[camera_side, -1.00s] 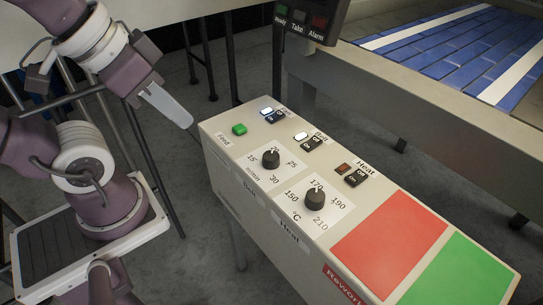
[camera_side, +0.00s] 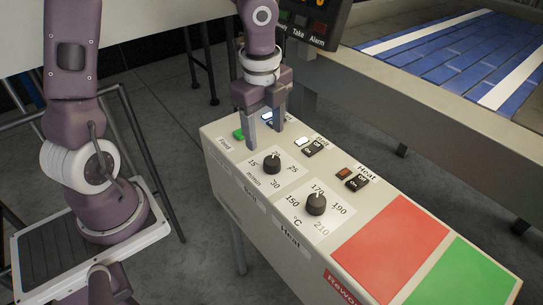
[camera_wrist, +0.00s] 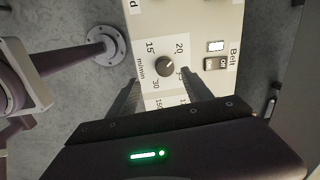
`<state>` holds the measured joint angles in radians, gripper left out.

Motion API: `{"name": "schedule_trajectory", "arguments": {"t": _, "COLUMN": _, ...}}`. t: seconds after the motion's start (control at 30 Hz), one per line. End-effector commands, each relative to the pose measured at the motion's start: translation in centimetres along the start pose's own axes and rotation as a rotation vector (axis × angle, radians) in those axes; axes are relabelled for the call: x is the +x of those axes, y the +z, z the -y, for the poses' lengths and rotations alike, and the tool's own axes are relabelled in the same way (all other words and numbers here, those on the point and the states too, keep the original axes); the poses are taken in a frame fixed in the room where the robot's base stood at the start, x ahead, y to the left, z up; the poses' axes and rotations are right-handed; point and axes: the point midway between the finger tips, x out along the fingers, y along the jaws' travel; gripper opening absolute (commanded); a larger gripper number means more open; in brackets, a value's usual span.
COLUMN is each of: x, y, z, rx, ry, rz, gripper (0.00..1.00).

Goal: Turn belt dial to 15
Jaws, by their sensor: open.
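The belt dial (camera_side: 271,163) is a round black knob on a white scale plate marked 15 to 30 m/min, on the beige control box. It also shows in the wrist view (camera_wrist: 166,66), past the fingertips and roughly between their lines. Its pointer mark is too small to read surely; it seems to face the 20–25 side. My gripper (camera_side: 266,138) points down over the box, its two fingers apart with nothing between them. In the side view it appears just behind the dial, near the green button. I see no contact with the dial.
The heat dial (camera_side: 316,204) is nearby on the same box. The green Feed button (camera_side: 239,134), the belt switch (camera_side: 312,148) and the heat switch (camera_side: 356,182) stand close by. Red (camera_side: 390,245) and green (camera_side: 460,270) pads fill the box's near end.

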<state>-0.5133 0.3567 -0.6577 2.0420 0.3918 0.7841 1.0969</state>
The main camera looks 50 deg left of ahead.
Motion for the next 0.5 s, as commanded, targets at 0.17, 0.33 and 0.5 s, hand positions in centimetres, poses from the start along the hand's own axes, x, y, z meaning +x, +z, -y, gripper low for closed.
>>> {"name": "schedule_trajectory", "arguments": {"t": 0.17, "x": 2.2, "y": -0.6, "z": 1.0, "rx": 0.117, "ry": 0.020, "rz": -0.054, "gripper": 0.58}}
{"name": "schedule_trajectory", "arguments": {"t": 0.33, "x": 5.5, "y": -0.8, "z": 0.8, "rx": 0.121, "ry": 0.023, "rz": -0.053, "gripper": 0.58}}
{"name": "schedule_trajectory", "arguments": {"t": 0.5, "x": 8.0, "y": -0.9, "z": 0.8, "rx": 0.118, "ry": 0.021, "rz": -0.053, "gripper": 0.58}}
